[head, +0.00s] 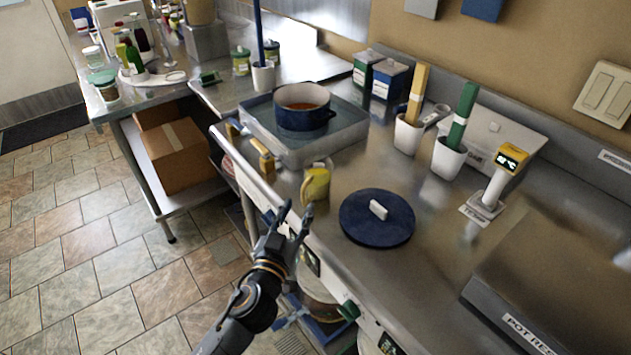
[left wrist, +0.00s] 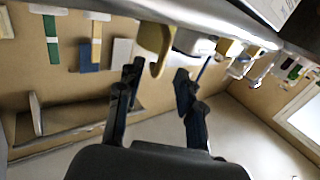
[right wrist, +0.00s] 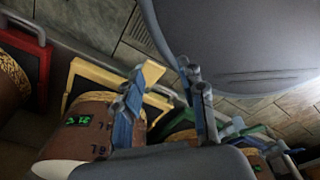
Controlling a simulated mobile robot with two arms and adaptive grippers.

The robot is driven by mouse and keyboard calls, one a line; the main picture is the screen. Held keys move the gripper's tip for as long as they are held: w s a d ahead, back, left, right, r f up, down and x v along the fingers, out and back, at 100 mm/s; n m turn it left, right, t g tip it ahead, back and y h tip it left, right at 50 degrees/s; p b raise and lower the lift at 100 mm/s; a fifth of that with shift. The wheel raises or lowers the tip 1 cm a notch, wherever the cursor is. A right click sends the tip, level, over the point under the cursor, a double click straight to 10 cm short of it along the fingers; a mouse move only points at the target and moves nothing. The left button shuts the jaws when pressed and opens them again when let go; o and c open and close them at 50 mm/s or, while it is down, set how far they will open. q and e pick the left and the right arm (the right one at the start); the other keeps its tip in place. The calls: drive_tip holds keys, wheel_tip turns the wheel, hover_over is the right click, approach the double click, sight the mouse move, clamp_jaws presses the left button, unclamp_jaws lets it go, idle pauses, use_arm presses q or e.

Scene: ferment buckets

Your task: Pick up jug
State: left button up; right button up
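A small yellow jug (head: 316,184) stands at the front edge of the steel counter, left of a round blue lid. My left gripper (head: 299,213) is open and empty, just in front of the counter edge and close to the jug. In the left wrist view the yellow jug (left wrist: 154,40) shows beyond the spread fingers (left wrist: 159,72), apart from them, with its handle visible. My right gripper (right wrist: 162,72) is open, seen only in the right wrist view, near brown buckets with digital displays; nothing shows held in it.
The blue lid (head: 377,218) with a white knob lies right of the jug. A blue pot (head: 304,112) stands on a square steel unit behind it. White holders (head: 408,134) and a yellow-topped device (head: 497,178) stand farther right. A brown bucket (right wrist: 95,135) sits low under the right gripper.

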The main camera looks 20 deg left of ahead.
sight(303, 198)
use_arm(q)
drive_tip(key=shift+w+f+p, duration=0.15)
drive_tip(key=shift+w+p, duration=0.2)
drive_tip(key=shift+w, duration=2.45)
drive_tip(key=shift+s, duration=0.1)
clamp_jaws()
